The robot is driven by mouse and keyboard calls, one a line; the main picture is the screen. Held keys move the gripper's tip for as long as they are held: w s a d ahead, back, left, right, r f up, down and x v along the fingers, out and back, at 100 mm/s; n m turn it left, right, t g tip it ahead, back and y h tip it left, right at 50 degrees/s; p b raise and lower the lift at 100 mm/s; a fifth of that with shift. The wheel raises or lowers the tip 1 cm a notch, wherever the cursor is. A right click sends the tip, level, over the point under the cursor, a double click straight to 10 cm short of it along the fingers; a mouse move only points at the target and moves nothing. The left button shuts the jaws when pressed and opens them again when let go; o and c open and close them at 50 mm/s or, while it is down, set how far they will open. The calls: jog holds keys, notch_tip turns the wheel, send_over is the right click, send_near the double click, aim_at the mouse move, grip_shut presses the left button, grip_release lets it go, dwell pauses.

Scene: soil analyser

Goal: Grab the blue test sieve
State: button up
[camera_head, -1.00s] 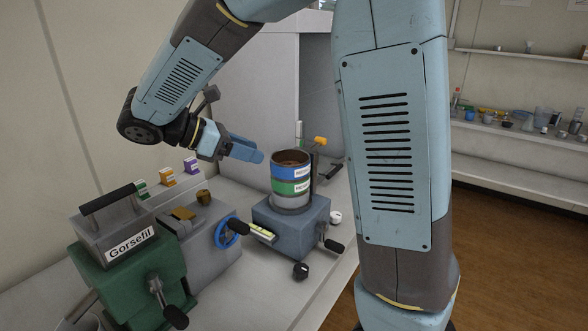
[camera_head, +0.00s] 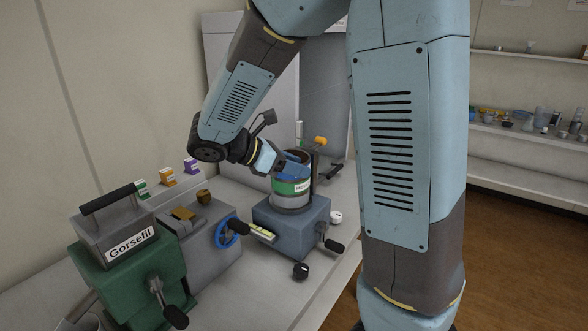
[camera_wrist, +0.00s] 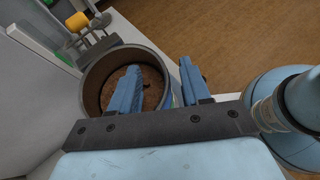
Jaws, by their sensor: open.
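The blue test sieve (camera_head: 306,160) is the top ring of a stack on a grey-blue machine (camera_head: 285,228); the green sieve (camera_head: 283,186) sits under it. Brown soil shows inside the blue sieve (camera_wrist: 92,92) in the wrist view. My gripper (camera_head: 290,165) is open at the sieve's rim and hides most of its blue band in the head view. In the wrist view my gripper (camera_wrist: 160,72) has one finger over the inside of the sieve and the other outside its wall, with the near rim between them. Whether either finger touches the wall cannot be told.
A post with a yellow knob (camera_head: 320,141) stands close behind the sieve stack.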

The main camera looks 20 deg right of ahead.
jog(key=shift+d+f, duration=0.2)
jog(key=shift+d, duration=0.1)
grip_shut()
dwell(0.5)
